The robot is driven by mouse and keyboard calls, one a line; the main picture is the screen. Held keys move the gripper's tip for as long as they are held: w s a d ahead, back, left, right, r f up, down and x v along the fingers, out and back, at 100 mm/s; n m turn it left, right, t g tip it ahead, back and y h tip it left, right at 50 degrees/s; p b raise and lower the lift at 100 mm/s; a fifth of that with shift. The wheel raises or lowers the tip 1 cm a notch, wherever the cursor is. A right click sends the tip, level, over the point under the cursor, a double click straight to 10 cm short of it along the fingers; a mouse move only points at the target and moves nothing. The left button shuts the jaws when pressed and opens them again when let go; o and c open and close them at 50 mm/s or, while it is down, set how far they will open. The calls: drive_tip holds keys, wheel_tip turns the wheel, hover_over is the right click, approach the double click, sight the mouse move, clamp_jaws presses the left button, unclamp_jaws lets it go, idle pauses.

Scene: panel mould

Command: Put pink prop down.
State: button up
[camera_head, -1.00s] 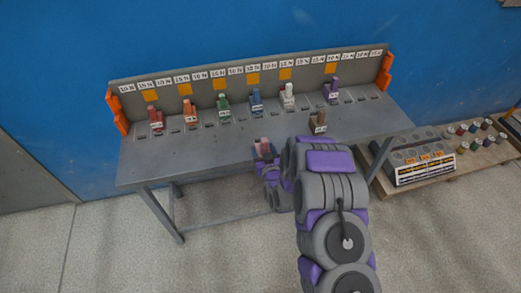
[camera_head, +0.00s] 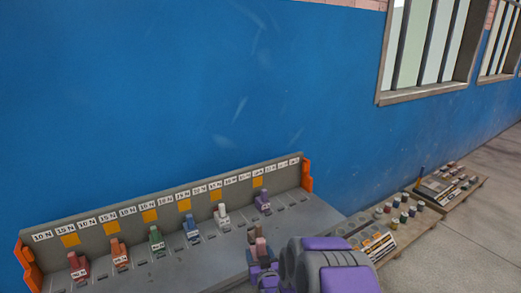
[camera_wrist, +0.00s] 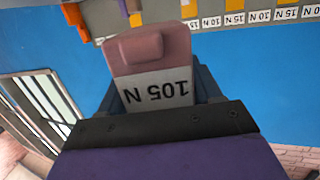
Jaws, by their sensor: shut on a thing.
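The pink prop (camera_wrist: 150,62) fills the middle of the wrist view, with a white label reading "105 N" that appears upside down. My gripper (camera_wrist: 156,90) is shut on it, with a dark jaw on each side. In the head view the pink prop (camera_head: 262,250) shows small above my gripper (camera_head: 262,270), at the front of the grey bench (camera_head: 190,266). I cannot tell the height of the pink prop over the bench.
Red (camera_head: 78,266), orange (camera_head: 119,254), green (camera_head: 157,240), blue (camera_head: 192,230), white (camera_head: 221,215) and purple (camera_head: 262,201) props stand along the bench. Orange brackets (camera_head: 307,173) end the labelled back panel. Low pallets (camera_head: 455,192) with weights lie right.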

drive_tip(key=s+d+r+m+h, duration=0.1)
drive_tip(key=d+r+h, duration=0.1)
drive_tip(key=d, duration=0.5)
drive_tip(key=d+r+m+h, duration=0.1)
drive_tip(key=d+r+h, duration=0.1)
drive_tip(key=d+r, duration=0.3)
drive_tip(key=shift+s+d+m, duration=0.3)
drive_tip(key=shift+s+d, duration=0.1)
drive_tip(key=shift+d, duration=0.85)
drive_tip(key=shift+a+r, duration=0.1)
drive_tip(key=shift+a, duration=0.15)
drive_tip(key=shift+d, duration=0.15)
